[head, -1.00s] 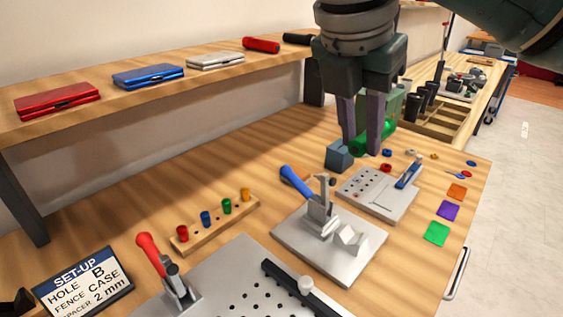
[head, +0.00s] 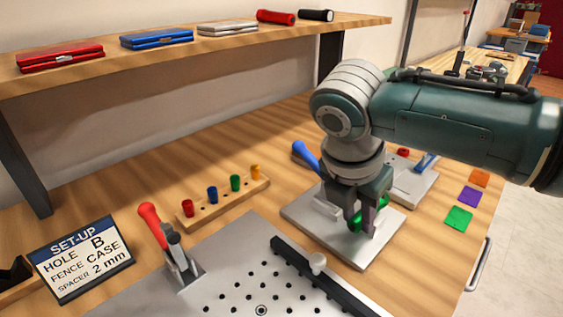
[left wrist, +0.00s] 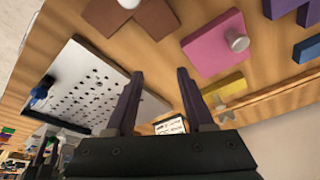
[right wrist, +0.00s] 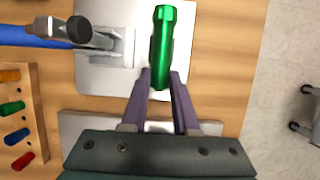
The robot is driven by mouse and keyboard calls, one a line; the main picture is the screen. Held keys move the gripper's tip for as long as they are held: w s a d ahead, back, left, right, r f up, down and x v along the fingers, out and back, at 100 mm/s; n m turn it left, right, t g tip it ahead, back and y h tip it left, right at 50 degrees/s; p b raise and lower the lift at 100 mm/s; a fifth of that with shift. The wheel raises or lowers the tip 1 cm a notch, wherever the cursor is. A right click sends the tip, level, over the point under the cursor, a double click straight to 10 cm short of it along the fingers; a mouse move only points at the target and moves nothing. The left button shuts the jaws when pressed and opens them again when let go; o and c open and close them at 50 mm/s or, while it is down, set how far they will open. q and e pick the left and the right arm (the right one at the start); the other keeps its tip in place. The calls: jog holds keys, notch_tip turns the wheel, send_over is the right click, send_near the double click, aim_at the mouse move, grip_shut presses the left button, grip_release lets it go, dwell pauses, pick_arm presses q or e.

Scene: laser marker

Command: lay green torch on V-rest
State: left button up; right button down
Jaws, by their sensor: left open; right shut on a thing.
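My right gripper (head: 362,226) is shut on the green torch (right wrist: 162,45) and holds it over the grey plate (head: 365,258) that carries the blue-handled clamp. The torch also shows between the fingers in the head view (head: 354,218), partly covered by them. In the right wrist view the torch points away from my right gripper (right wrist: 160,100). The V-rest on that plate is hidden by the gripper and torch, so I cannot tell whether they touch. My left gripper (left wrist: 160,95) is open and empty in the left wrist view; it is not in the head view.
The clamp's blue handle (head: 305,155) stands left of my right gripper. A perforated plate with a black fence (head: 325,278) and a red-handled clamp (head: 150,222) lies in front. A peg rack (head: 222,202) is at left. A shelf (head: 200,55) holds cases and other torches.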

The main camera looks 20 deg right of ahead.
jog(key=shift+f, duration=0.15)
jog(key=c, duration=0.7)
grip_release()
pick_arm(q)
jog(key=shift+d, duration=0.1)
pick_arm(e)
jog(key=shift+r, duration=0.45)
jog(key=p+v, duration=0.3)
jog(key=v, duration=0.8)
jog(key=s+a+f+m+t+y, duration=0.1)
jog(key=s+a+f+m+y, duration=0.2)
jog(key=s+m, duration=0.4)
jog(key=s+a+f+m+y, duration=0.2)
jog(key=s+a+f+m, duration=0.15)
jog(key=s+m, duration=0.3)
pick_arm(q)
notch_tip(320, 180, up, 3)
jog(key=shift+f, duration=0.1)
pick_arm(e)
jog(key=s+d+m, duration=0.1)
jog(key=s+m, duration=0.1)
jog(key=s+d+r+m, duration=0.1)
jog(key=s+m, duration=0.1)
jog(key=m, duration=0.1)
jog(key=s+d+m+t+h, duration=0.1)
jog(key=s+d+m, duration=0.1)
jog(key=shift+r, duration=0.4)
